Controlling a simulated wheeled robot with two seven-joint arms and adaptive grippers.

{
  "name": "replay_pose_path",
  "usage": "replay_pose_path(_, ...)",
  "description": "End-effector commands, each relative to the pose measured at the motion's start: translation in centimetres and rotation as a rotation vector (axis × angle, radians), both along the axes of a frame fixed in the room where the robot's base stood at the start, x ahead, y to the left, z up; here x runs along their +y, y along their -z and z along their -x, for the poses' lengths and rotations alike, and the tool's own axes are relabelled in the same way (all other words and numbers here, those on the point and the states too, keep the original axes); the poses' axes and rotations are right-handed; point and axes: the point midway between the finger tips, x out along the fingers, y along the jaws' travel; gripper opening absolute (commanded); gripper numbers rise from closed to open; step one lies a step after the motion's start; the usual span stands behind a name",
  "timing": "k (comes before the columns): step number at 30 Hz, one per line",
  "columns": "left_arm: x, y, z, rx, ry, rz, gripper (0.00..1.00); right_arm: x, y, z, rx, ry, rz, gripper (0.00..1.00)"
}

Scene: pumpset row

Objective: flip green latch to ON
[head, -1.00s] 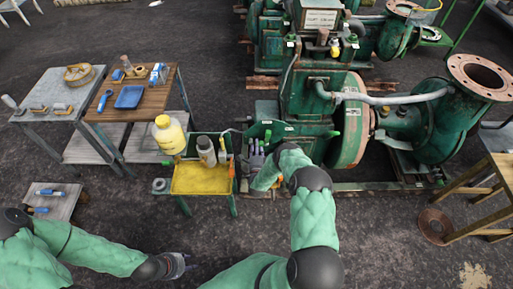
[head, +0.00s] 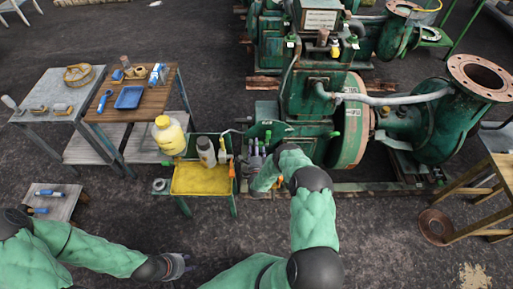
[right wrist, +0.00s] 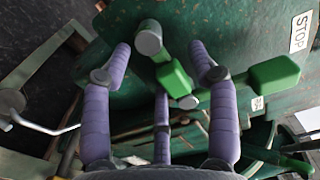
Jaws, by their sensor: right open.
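In the right wrist view, a bright green block-shaped handle (right wrist: 175,79) with a grey round end lies between the spread purple fingers of my right gripper (right wrist: 160,58). I cannot tell which is the latch named, nor whether a finger touches either one.
A STOP label (right wrist: 301,32) is on the green housing. A yellow tray stand (head: 203,180) with bottles stands just left of my right gripper. A yellow jug (head: 169,135) and a wooden table (head: 150,95) are further left. Dark floor is open in front.

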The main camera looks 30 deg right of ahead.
Motion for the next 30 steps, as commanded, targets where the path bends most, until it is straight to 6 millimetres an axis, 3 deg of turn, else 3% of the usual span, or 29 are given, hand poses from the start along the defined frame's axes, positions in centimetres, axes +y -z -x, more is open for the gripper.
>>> replay_pose_path(8, 0.0, 0.0, 0.0, 0.0, 0.0, 0.0, 0.4, 1.1, 0.0, 1.9, 0.001, 0.0, -0.002, 0.59)
replay_pose_path(21, 0.0, 0.0, 0.0, 0.0, 0.0, 0.0, 0.4, 5.4, 0.1, 8.7, 0.002, -0.001, -0.001, 0.59)
replay_pose_path(30, 0.0, 0.0, 0.0, 0.0, 0.0, 0.0, 0.4, 6.3, 0.0, 10.2, 0.001, 0.0, 0.001, 0.59)
